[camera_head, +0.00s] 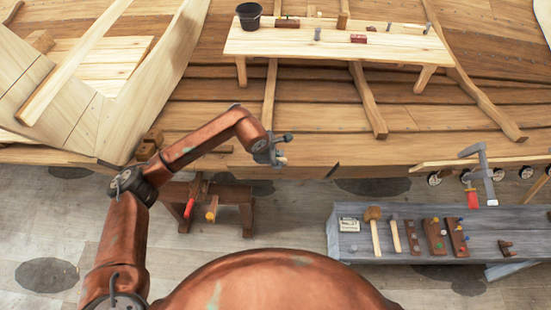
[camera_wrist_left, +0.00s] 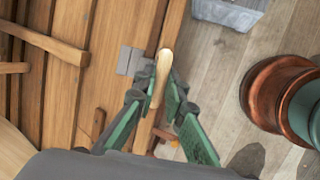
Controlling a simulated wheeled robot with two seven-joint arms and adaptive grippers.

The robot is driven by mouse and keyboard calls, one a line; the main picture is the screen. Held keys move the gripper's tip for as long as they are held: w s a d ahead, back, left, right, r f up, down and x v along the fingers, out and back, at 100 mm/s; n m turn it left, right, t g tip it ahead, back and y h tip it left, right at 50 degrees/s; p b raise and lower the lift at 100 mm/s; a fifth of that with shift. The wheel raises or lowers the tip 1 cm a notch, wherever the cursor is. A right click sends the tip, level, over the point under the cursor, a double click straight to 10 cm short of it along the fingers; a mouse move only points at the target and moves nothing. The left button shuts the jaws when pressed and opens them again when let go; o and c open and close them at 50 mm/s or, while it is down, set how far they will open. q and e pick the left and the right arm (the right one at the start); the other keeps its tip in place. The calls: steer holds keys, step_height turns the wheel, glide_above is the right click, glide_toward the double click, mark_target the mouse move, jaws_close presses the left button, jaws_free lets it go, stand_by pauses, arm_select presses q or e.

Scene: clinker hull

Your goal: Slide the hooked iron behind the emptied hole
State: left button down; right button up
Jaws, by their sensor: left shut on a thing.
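My left gripper (camera_head: 277,150) is above the lower edge of the planked hull (camera_head: 300,117), left of the picture's middle. In the left wrist view my left gripper (camera_wrist_left: 158,112) is shut on a pale wooden handle (camera_wrist_left: 161,72). A grey metal piece (camera_wrist_left: 130,62) shows beside the handle's end; I cannot tell whether it belongs to the held tool or lies behind it. The hook of the iron and the emptied hole cannot be made out. My right gripper is in neither view.
A grey bench (camera_head: 440,250) at lower right bears a mallet (camera_head: 374,225) and other tools. A low brown stand (camera_head: 232,191) with red and yellow handles is below my arm. A pale plank bench (camera_head: 330,44) with a black bucket (camera_head: 248,16) stands behind. A clamp (camera_head: 485,172) hangs at right.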

arm_select(q)
steer(key=shift+d+b, duration=0.9)
steer(key=shift+d, duration=1.9)
steer(key=shift+d+b, duration=0.95)
steer(key=shift+d, duration=1.8)
steer(key=shift+d, duration=0.1)
steer(key=shift+d+b, duration=0.35)
steer(key=shift+d, duration=0.2)
steer(key=shift+r, duration=0.1)
